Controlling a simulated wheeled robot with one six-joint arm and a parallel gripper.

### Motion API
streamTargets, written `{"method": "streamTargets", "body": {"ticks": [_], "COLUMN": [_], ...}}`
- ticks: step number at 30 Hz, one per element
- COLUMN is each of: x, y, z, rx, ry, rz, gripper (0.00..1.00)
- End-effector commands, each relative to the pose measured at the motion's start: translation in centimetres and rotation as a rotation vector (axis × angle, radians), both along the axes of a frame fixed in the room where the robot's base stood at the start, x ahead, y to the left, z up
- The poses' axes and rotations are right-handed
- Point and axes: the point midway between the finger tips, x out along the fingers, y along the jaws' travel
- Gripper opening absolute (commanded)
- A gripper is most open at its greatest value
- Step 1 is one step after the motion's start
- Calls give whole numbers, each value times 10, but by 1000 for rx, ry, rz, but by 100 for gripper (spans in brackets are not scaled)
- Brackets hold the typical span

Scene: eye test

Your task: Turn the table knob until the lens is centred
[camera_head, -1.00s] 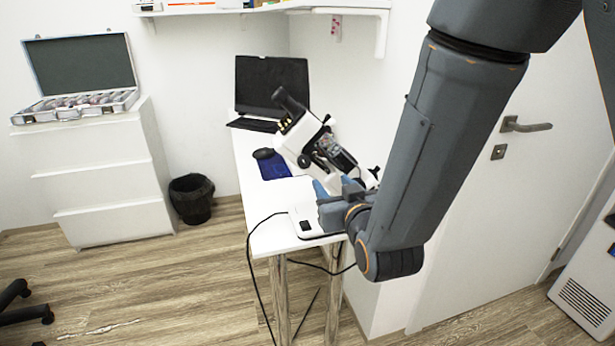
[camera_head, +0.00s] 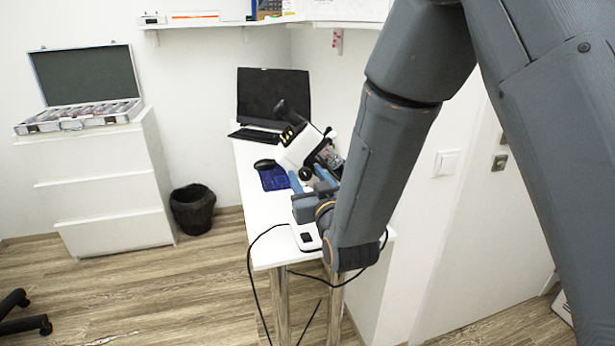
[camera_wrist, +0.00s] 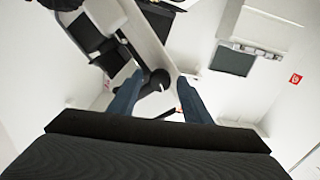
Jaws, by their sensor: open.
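A white instrument (camera_head: 300,147) with a black tilted eyepiece (camera_head: 288,112) stands on the white table (camera_head: 258,225). A round black knob (camera_head: 305,173) shows on its near side, just beyond my gripper (camera_head: 309,180). In the wrist view, the black knob (camera_wrist: 159,77) appears between the two blue-grey fingertips of my gripper (camera_wrist: 158,82). The fingers are apart, and whether they touch the knob cannot be told. The instrument's right side is partly hidden by my arm. I cannot make out the lens clearly.
A laptop (camera_head: 273,97) stands at the table's back, with a black mouse (camera_head: 264,165) and blue pad (camera_head: 273,178) left of the instrument. Cables hang off the front edge. A bin (camera_head: 193,209) and white drawers (camera_head: 105,185) stand left; floor between is clear.

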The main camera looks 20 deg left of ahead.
Motion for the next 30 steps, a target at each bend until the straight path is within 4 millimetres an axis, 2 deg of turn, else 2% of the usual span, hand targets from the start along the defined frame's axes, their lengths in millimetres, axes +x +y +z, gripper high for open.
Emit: {"method": "streamTargets", "body": {"ticks": [6, 13, 24, 30], "x": [0, 0, 0, -1], "y": [0, 0, 0, 0], "z": [0, 0, -1, 0], "rx": [0, -1, -132, -149], "ry": [0, 1, -81, -90], "rz": [0, 0, 1, 1], "gripper": [43, 4, 3, 3]}}
